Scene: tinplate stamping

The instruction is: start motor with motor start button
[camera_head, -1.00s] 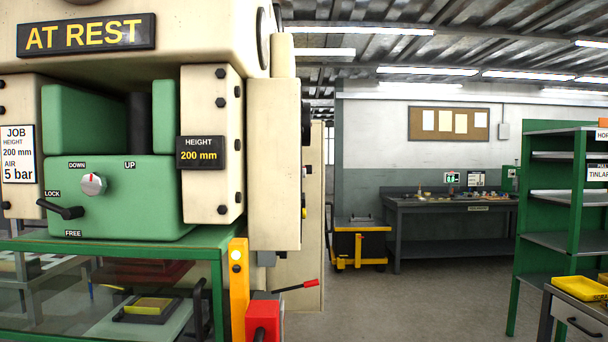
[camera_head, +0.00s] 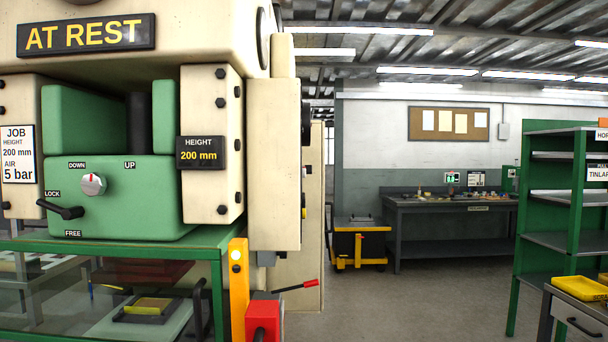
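The stamping press (camera_head: 272,150) fills the left of the head view. Its sign (camera_head: 86,35) reads AT REST. A height display (camera_head: 200,153) reads 200 mm, and a job card (camera_head: 18,154) reads height 200 mm, air 5 bar. The green ram block carries an UP/DOWN knob (camera_head: 93,184) and a LOCK/FREE lever (camera_head: 62,209). I cannot make out a labelled motor start button; the press's right side is seen edge-on, with small dark and yellow parts (camera_head: 304,208) there. Neither of my grippers shows in this view.
A green-framed guard (camera_head: 219,290) stands before the die area. A yellow post (camera_head: 238,285), a red box (camera_head: 264,318) and a red-handled lever (camera_head: 296,286) are at its right. Open floor (camera_head: 420,300) lies right of the press, before a workbench (camera_head: 450,207), a yellow-black cart (camera_head: 358,244) and a green shelf (camera_head: 550,240).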

